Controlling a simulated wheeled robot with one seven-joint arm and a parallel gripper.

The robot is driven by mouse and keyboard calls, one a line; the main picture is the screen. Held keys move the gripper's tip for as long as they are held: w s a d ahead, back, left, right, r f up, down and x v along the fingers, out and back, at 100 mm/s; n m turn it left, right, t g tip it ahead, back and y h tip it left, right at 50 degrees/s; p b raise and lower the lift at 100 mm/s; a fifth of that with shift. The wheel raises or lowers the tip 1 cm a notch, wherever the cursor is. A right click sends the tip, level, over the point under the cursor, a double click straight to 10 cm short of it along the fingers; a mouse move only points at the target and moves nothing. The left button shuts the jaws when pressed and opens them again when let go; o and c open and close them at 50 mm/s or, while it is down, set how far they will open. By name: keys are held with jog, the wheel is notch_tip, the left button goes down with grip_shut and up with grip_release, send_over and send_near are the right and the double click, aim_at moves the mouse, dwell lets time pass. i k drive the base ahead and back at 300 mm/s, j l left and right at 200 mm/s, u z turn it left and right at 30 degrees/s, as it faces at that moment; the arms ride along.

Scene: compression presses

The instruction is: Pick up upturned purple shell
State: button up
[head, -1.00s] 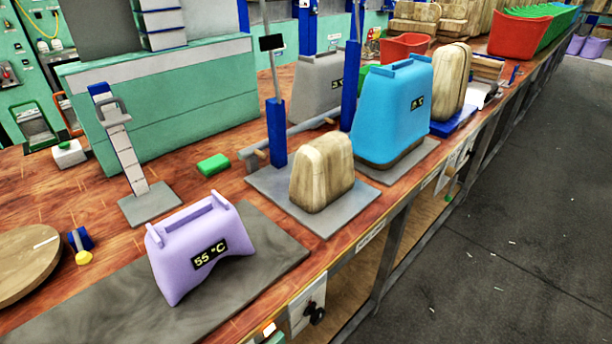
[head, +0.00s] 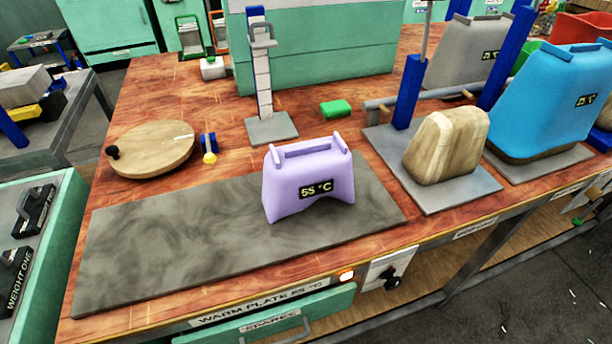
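The purple shell (head: 308,185) stands on the right part of the grey warm plate (head: 160,250) on the wooden bench. It carries a dark "55 °C" label on its front and two raised rails along its top. Its lower front edge is arched. Nothing is touching it except the plate. My gripper is not in the head view.
A round wooden disc (head: 150,148) and a small blue-and-yellow piece (head: 209,150) lie behind the plate. A clamp stand (head: 262,85) and a green block (head: 335,108) are behind the shell. A wooden form (head: 447,145) and blue shell (head: 560,100) stand right.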

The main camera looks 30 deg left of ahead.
aim_at(296, 175)
jog(key=u, duration=1)
jog(key=i+l+u, duration=0.2)
jog(key=u, duration=0.2)
jog(key=i+l+u, duration=0.55)
jog(key=u, duration=0.3)
jog(key=i+l, duration=0.15)
jog(key=l, duration=0.25)
